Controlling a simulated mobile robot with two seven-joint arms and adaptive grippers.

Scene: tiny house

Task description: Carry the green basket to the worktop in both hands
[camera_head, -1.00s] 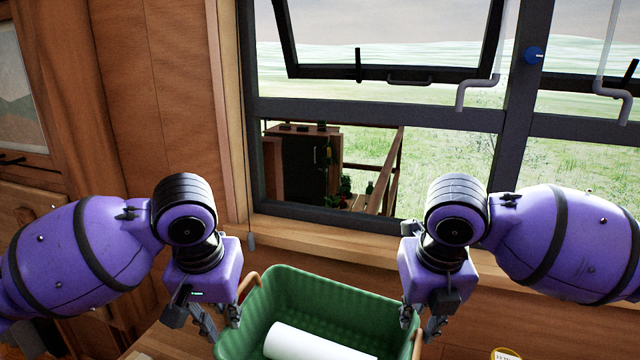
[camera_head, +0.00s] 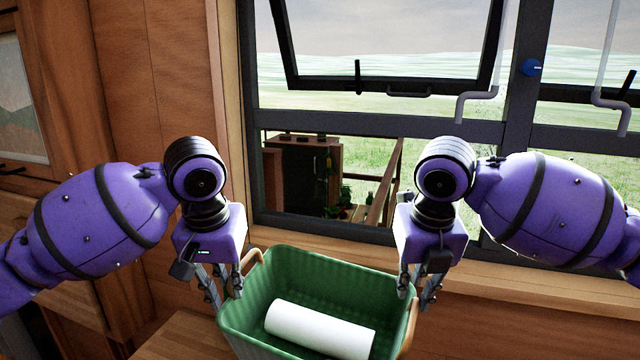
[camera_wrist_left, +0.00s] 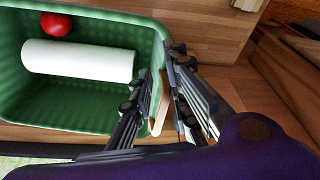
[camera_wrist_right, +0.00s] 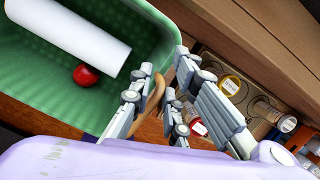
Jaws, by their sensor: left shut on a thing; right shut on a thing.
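The green basket (camera_head: 310,262) hangs between my two grippers in the head view, in front of the window. It holds a white roll (camera_head: 320,325). A red round thing (camera_wrist_left: 56,24) lies inside it in the left wrist view and also shows in the right wrist view (camera_wrist_right: 86,75). My left gripper (camera_head: 222,287) is shut on the basket's left wooden handle (camera_wrist_left: 158,105). My right gripper (camera_head: 420,292) is shut on the right wooden handle (camera_wrist_right: 152,96). The basket looks roughly level; its underside is hidden.
A wooden surface (camera_head: 185,335) lies at the lower left, below the basket. The window (camera_head: 380,115) and its wooden sill stand behind. In the right wrist view, several jars (camera_wrist_right: 230,85) stand in a wooden compartment beside the basket.

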